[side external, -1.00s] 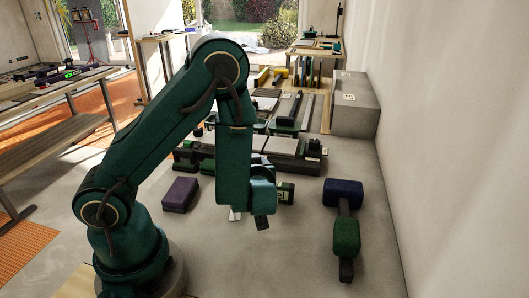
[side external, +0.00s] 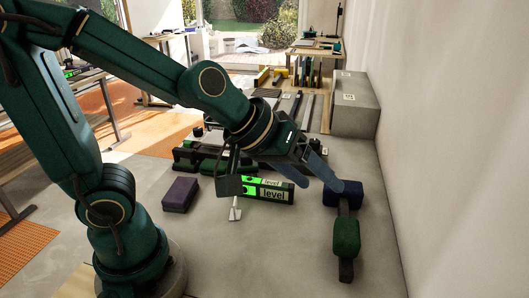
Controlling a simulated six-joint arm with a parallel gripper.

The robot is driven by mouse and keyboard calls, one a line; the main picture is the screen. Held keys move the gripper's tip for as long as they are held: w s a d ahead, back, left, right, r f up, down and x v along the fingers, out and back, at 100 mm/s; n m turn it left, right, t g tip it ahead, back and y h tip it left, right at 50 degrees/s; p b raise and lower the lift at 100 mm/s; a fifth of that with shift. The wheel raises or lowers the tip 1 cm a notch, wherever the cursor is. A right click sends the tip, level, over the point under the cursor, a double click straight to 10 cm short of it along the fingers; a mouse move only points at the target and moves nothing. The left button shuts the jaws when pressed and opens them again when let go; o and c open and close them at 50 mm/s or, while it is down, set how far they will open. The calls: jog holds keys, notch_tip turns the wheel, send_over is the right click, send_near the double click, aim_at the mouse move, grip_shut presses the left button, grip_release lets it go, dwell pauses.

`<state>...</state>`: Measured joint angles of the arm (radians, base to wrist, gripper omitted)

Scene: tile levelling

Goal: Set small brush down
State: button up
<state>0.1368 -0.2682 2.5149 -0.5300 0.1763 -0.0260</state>
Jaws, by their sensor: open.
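My gripper (side external: 322,186) is open, with its two blue fingers spread apart and nothing seen between them. It is above the floor, right of the level box, and its right fingertip overlaps the dark blue block in this view. A small pale object with a thin shaft (side external: 235,213) lies on the floor in front of the level box; it may be the small brush, but it is too small to be sure. A dark square piece (side external: 229,185) shows above it; I cannot tell whether it belongs to my wrist.
A green and black level box (side external: 269,192) stands mid-floor. A purple block (side external: 180,194) lies to its left. A grey concrete block (side external: 356,105) stands by the wall. Front floor is clear.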

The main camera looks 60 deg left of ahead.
jog(key=s+a+m+g+y, duration=0.2)
jog(key=s+a+m, duration=0.2)
jog(key=s, duration=0.7)
jog(key=shift+s+a+g, duration=0.4)
jog(key=shift+a, duration=0.2)
